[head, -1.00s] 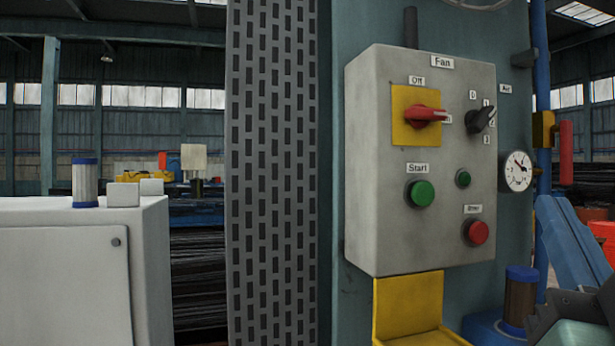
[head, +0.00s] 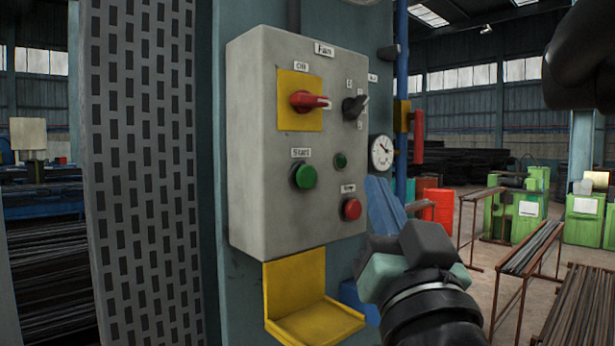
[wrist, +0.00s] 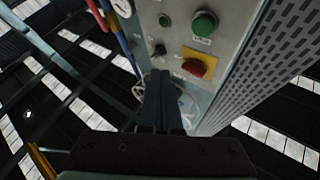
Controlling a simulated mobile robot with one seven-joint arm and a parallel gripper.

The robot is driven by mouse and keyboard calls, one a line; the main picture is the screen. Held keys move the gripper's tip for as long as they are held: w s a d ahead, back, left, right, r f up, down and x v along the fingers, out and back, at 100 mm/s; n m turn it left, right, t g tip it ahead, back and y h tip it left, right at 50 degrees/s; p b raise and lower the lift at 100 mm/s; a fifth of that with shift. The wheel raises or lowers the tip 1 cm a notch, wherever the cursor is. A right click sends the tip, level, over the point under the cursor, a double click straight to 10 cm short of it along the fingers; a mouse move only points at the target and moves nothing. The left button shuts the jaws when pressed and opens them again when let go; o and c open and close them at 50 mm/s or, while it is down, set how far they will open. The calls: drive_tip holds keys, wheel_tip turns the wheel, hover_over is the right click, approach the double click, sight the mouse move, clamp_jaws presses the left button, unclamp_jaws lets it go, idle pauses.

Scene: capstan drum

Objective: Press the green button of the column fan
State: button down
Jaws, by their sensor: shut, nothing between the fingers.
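The grey control box (head: 250,120) labelled "Fan" is on a teal column. Its large green button (head: 304,176) sits under a "Start" label. A smaller green round part (head: 341,160) is to its right. The wrist view also shows the large green button (wrist: 204,24) at the top and the smaller green part (wrist: 164,20) left of it. My gripper (head: 378,184) is shut and empty, its blue fingers pointing up, right of the box in the head view. In the wrist view, the shut fingers (wrist: 160,76) are apart from the green button. Nothing hides the button.
The box carries a red switch (head: 310,101) on a yellow plate, a black knob (head: 354,107) and a red button (head: 351,209). A yellow tray (head: 315,322) is below. A gauge (head: 382,152) and blue pipe (head: 401,100) stand right. A perforated panel (head: 145,180) is left.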

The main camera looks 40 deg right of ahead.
sight(307, 177)
drive_tip(key=w, duration=0.8)
drive_tip(key=shift+a, duration=0.4)
drive_tip(key=shift+w, duration=0.1)
idle(1.5)
drive_tip(key=shift+w, duration=0.25)
